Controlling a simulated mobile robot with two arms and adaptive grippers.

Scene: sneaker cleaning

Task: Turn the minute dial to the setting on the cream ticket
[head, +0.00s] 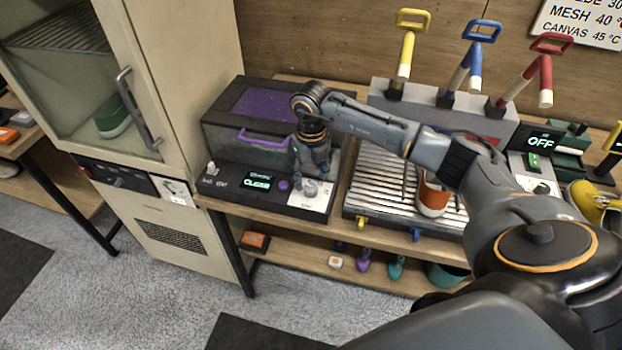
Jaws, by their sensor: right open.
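A dark box (222,133) with a purple window and purple handle stands on the bench, left of centre. Its sloped front panel has a lit green display (258,183), a small purple knob (283,185) and a round silver dial (310,188) at the right. A pale cream ticket (321,203) lies at the panel's right end beside the dial; its writing is too small to read. My right gripper (311,178) points down over the silver dial with its fingers open. I cannot tell whether they touch it. My left gripper is out of view.
A tall cream cabinet (185,80) with a handle stands close on the left, a green-and-white shoe inside.

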